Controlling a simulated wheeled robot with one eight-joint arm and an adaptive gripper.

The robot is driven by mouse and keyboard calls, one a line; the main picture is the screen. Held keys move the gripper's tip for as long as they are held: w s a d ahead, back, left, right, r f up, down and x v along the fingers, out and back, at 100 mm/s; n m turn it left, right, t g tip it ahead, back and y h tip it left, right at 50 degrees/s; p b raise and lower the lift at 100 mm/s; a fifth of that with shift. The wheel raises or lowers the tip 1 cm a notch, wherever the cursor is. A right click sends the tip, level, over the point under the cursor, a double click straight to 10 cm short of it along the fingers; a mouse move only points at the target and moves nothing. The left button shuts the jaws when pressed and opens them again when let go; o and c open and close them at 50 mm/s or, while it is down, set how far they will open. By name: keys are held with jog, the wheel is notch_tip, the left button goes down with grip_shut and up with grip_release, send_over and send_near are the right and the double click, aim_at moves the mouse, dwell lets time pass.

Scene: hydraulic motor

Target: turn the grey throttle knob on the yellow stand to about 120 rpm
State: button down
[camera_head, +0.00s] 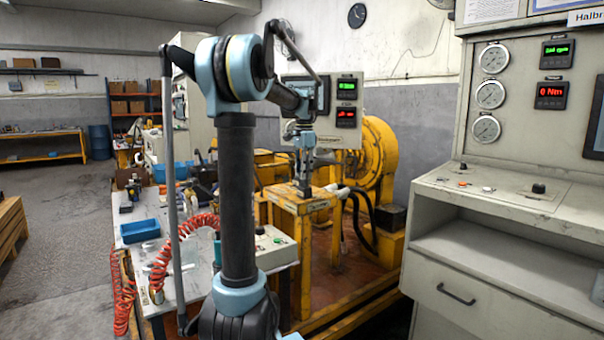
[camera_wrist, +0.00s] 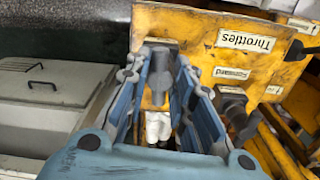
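The yellow stand (camera_head: 297,208) stands in the middle of the head view, with my gripper (camera_head: 304,188) pointing down at its top. In the wrist view, the stand's yellow plate (camera_wrist: 200,72) carries a "Throttles" label. A grey throttle knob (camera_wrist: 160,74) shows between the two blue fingers of my gripper (camera_wrist: 163,78). The fingers are spread on either side of it, with narrow gaps showing. Contact lower down cannot be told. A second dark grey knob (camera_wrist: 236,108) is to the right, outside the fingers, near a smaller label.
A green display (camera_head: 557,48) on the right cabinet reads rpm; its number is unclear. A red display (camera_head: 550,95) reads 0 Nm. Black hoses (camera_head: 362,215) run beside the stand. A table with a blue tray (camera_head: 140,231) and a red coiled hose (camera_head: 165,255) is left.

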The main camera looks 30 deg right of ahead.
jog(key=shift+w+m, duration=0.1)
jog(key=shift+m, duration=1.1)
jog(key=c, duration=1.3)
grip_release()
jog(key=shift+c, duration=0.2)
notch_tip(320, 180, up, 12)
